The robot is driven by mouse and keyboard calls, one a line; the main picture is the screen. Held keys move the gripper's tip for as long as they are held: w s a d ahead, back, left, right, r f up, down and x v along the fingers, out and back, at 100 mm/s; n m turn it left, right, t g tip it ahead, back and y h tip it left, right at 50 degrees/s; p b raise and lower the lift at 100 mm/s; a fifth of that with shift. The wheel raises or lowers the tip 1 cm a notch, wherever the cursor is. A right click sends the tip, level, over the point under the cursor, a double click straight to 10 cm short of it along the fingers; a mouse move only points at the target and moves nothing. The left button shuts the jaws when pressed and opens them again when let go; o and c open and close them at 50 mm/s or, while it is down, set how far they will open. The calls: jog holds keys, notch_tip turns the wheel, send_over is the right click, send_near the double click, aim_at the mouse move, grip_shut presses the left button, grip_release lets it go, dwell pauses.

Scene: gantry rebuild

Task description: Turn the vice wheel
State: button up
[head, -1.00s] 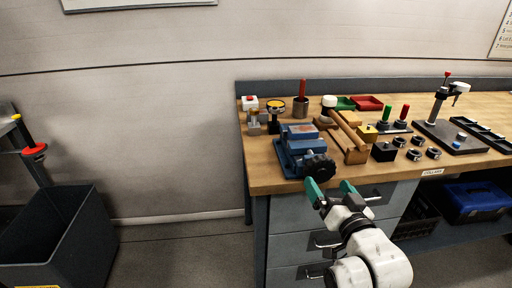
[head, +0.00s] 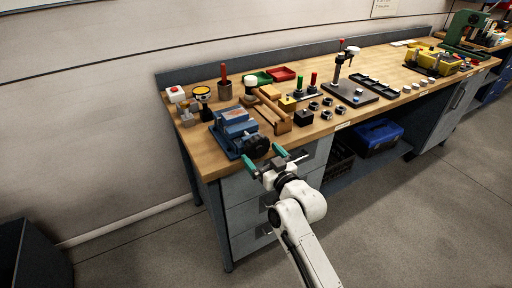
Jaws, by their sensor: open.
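The blue vice (head: 236,130) stands at the front left corner of the wooden workbench (head: 207,161). Its black vice wheel (head: 257,147) faces the bench's front edge. My gripper (head: 264,158) has green-tipped fingers and is open. One fingertip is just below and left of the wheel, the other to its right. The wheel shows between and behind the fingertips; I cannot tell whether either finger touches it.
A drill-press-like stand (head: 350,92) is further right. Drawers (head: 245,213) lie under the bench. A dark bin (head: 33,257) is at lower left.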

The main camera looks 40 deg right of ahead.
aim_at(259, 151)
jog(key=shift+x, duration=1.8)
jog(key=shift+c, duration=0.4)
jog(key=c, duration=0.6)
